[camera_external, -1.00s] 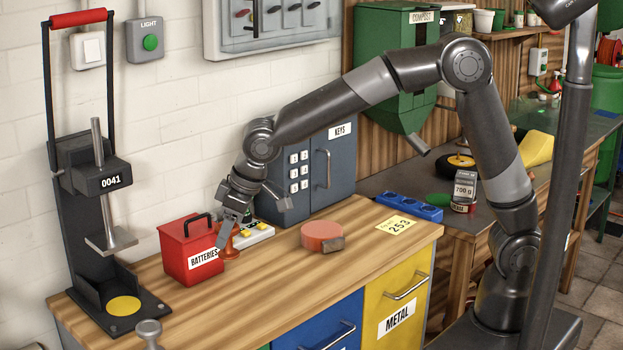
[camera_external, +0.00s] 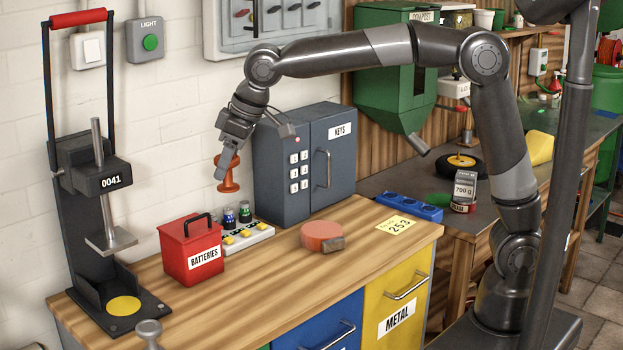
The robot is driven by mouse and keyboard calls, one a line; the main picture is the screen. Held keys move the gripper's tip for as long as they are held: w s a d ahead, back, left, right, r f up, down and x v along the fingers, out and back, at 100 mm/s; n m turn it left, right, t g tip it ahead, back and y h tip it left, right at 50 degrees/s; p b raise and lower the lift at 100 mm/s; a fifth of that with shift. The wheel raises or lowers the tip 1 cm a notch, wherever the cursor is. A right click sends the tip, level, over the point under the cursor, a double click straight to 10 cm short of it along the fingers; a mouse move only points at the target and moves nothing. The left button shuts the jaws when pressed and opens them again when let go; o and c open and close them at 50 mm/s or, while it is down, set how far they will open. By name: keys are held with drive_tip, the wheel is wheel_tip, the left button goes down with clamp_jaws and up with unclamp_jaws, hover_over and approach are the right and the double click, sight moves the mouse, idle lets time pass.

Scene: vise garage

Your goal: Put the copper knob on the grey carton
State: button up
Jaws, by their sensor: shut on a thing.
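The copper knob (camera_external: 229,185), an orange-brown spool shape with a flared base, hangs from my gripper (camera_external: 228,160). My gripper is shut on its upper part and holds it clear of the worktop, above the red batteries box and the white charger strip. A small grey and white carton (camera_external: 465,186) marked "700 g" stands on the dark side bench at the right, far from my gripper. Its lower part meets a dark red label or can, and I cannot tell which.
The grey key cabinet (camera_external: 290,175) stands just right of my gripper. The red batteries box (camera_external: 187,262), white charger strip (camera_external: 245,238) and orange disc (camera_external: 322,234) are on the wooden worktop. A blue tray (camera_external: 408,207) and a wheel (camera_external: 462,162) flank the carton.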

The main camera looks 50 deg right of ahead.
drive_tip(key=w+d+r+m+h, duration=0.1)
drive_tip(key=w+d+m, duration=0.2)
drive_tip(key=d, duration=0.8)
drive_tip(key=w+d+m+t+h, duration=0.1)
drive_tip(key=w+d+m, duration=0.15)
drive_tip(key=d, duration=0.95)
drive_tip(key=w+d+r+m+h, duration=0.15)
drive_tip(key=w+d, duration=0.25)
drive_tip(key=d, duration=0.7)
drive_tip(key=s+d+m, duration=0.2)
drive_tip(key=d+m, duration=0.2)
drive_tip(key=d, duration=1)
drive_tip(key=s+d+m+g+h, duration=0.1)
drive_tip(key=s+d+m, duration=0.1)
drive_tip(key=s+d, duration=0.6)
drive_tip(key=s+d+m+h, duration=0.1)
drive_tip(key=s+d+m, duration=0.2)
drive_tip(key=d, duration=0.9)
drive_tip(key=s+d+f+m+g+h, duration=0.1)
drive_tip(key=s+d+m, duration=0.1)
drive_tip(key=s+d, duration=0.6)
drive_tip(key=s+d+f+m+g+h, duration=0.1)
drive_tip(key=s+d+f+m, duration=0.3)
drive_tip(key=s, duration=0.6)
drive_tip(key=w+f+n, duration=0.1)
drive_tip(key=w+f, duration=0.5)
drive_tip(key=f, duration=0.1)
drive_tip(key=shift+w+a+y, duration=0.15)
drive_tip(key=shift+w+y, duration=0.1)
drive_tip(key=shift+y, duration=0.1)
